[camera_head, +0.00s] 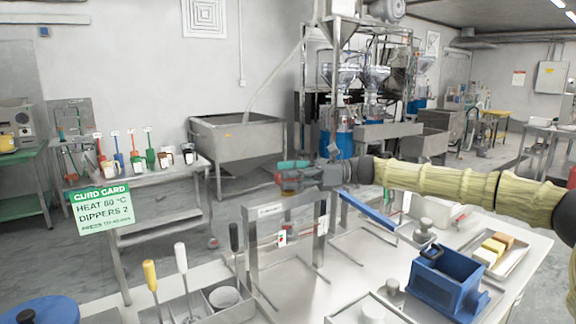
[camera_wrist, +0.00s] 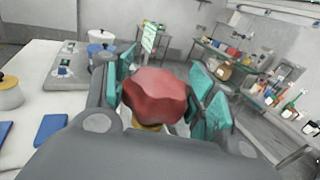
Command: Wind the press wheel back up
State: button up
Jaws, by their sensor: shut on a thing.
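The press wheel (camera_wrist: 155,95) is a red, lobed knob that fills the middle of the wrist view. My gripper (camera_wrist: 164,78) is shut on it, with teal finger pads on both sides. In the head view my gripper (camera_head: 291,174) sits at the top of the press's grey metal frame (camera_head: 250,240), with a little of the red wheel showing between the teal pads. The frame stands upright on the table, with a small white plate with red marks (camera_head: 283,238) inside it. The spindle below the wheel is mostly hidden.
A blue lever (camera_head: 367,210) slants just right of the press. A blue box (camera_head: 445,285) and a tray with yellow and brown blocks (camera_head: 490,250) stand at the right. Upright-handled tools and a grey bin (camera_head: 222,297) are front left. A green-headed card (camera_head: 101,208) stands at the left.

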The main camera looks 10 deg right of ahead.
jog(key=n+g+p, duration=0.1)
jog(key=g, duration=0.1)
jog(key=n+g+p, duration=0.2)
jog(key=n+g+h+p, duration=0.1)
jog(key=g+p, duration=0.1)
jog(key=g, duration=0.1)
jog(key=shift+w+a+r+n, duration=0.1)
jog(key=shift+r+n, duration=0.15)
jog(key=shift+n, duration=0.05)
jog(key=n+g+h+p, duration=0.1)
jog(key=g, duration=0.1)
jog(key=n+g+h+p, duration=0.1)
jog(key=n+g+p, duration=0.1)
jog(key=shift+f+h, duration=0.15)
jog(key=shift+h, duration=0.15)
jog(key=shift+f+n+g+h+p, duration=0.1)
jog(key=shift+n+g+h+p, duration=0.2)
jog(key=shift+n+g+h, duration=0.4)
jog(key=shift+f, duration=0.1)
jog(key=o, duration=1)
notch_tip(320, 180, up, 10)
jog(key=shift+r, duration=0.1)
